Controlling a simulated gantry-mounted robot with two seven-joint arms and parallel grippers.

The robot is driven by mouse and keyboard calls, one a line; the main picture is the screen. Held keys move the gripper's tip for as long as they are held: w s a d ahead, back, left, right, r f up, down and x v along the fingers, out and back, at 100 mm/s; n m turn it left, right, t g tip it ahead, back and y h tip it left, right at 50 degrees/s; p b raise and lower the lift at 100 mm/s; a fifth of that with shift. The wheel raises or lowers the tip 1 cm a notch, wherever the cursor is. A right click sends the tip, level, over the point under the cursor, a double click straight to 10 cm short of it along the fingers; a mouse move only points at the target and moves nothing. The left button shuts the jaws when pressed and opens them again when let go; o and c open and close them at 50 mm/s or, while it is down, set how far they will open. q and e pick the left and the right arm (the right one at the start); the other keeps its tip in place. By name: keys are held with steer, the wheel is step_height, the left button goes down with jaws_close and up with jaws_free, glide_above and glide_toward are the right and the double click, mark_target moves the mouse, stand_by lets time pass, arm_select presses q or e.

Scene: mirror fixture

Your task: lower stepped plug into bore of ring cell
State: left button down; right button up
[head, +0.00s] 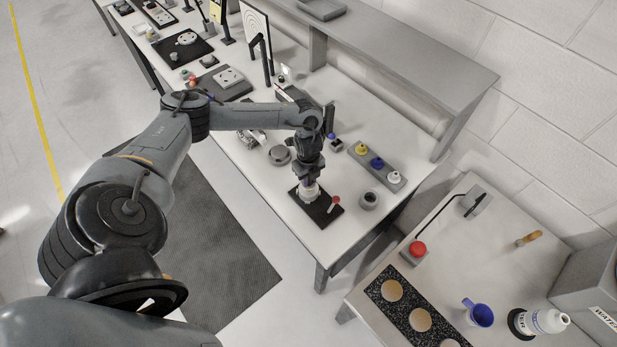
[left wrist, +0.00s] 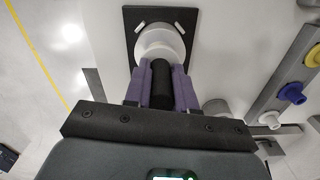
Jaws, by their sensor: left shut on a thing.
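My left gripper (head: 309,180) points down over a black base plate (head: 322,212) on the white workbench. In the left wrist view its purple fingers (left wrist: 161,86) are shut on a black cylindrical part (left wrist: 162,88), which looks like the plug's grip. Just beyond the fingertips is a pale round body (left wrist: 160,42) on the black plate (left wrist: 185,17); it also shows in the head view (head: 310,194). I take this to be the ring cell. The bore and the plug's lower steps are hidden, so I cannot tell how deep the plug sits. My right gripper is not in view.
A red-tipped marker (head: 335,200) stands at the plate's edge. A grey rail (head: 376,164) with yellow, blue and white knobs lies behind. A grey round piece (head: 279,155) is left of the gripper. The front bench edge is near.

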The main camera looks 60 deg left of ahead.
arm_select(q)
steer(key=c, duration=0.8)
jaws_free()
steer(key=shift+c, duration=0.2)
